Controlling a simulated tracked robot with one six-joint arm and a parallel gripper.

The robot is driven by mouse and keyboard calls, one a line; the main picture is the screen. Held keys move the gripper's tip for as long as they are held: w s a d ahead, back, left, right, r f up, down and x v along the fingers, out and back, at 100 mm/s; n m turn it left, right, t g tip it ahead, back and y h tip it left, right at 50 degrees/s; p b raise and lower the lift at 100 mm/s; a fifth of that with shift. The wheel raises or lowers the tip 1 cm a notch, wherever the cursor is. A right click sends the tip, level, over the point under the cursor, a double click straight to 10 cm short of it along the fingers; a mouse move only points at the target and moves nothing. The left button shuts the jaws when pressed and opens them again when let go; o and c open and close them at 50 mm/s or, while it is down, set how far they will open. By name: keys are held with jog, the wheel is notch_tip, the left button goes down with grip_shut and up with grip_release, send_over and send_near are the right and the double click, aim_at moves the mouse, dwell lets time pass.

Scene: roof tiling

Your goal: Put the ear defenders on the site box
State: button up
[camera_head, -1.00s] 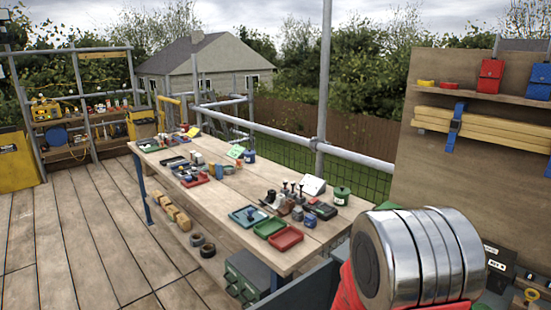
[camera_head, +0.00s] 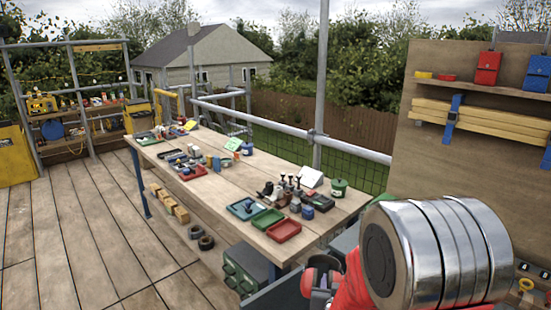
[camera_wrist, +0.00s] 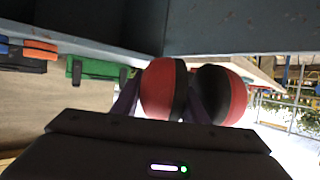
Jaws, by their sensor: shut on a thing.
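The ear defenders (camera_wrist: 158,88) have red and black cups. In the wrist view they sit between the fingers of my gripper (camera_wrist: 170,100), which is shut on them. They also show in the head view (camera_head: 313,276), at the lower middle beside my red and silver arm, which hides part of them. A grey-blue panel (camera_head: 285,297) lies just below them in the head view. Grey-blue metal surfaces (camera_wrist: 235,35) also show above them in the wrist view. I cannot tell whether these belong to the site box, or whether the ear defenders touch them.
A wooden workbench (camera_head: 215,190) carries small trays, tools and a green tin (camera_head: 338,188). A dark green drawer unit (camera_head: 243,270) stands under its near end. A wooden panel (camera_head: 425,150) with shelves stands at right. The plank floor at left is mostly clear.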

jog(key=r, duration=0.1)
jog(key=a+r+n+y, duration=0.2)
jog(key=r, duration=0.1)
jog(key=shift+w+a, duration=0.15)
jog(key=shift+w, duration=0.15)
jog(key=r, duration=0.1)
jog(key=r+y, duration=0.1)
jog(key=r, duration=0.1)
jog(key=shift+w+r+n, duration=0.2)
jog(key=shift+r+n, duration=0.05)
jog(key=shift+n, duration=0.05)
jog(key=shift+d+r, duration=0.2)
jog(key=shift+r, duration=0.05)
jog(key=s+f, duration=0.2)
jog(key=f, duration=0.1)
jog(key=s+f, duration=0.3)
jog(key=shift+f, duration=0.2)
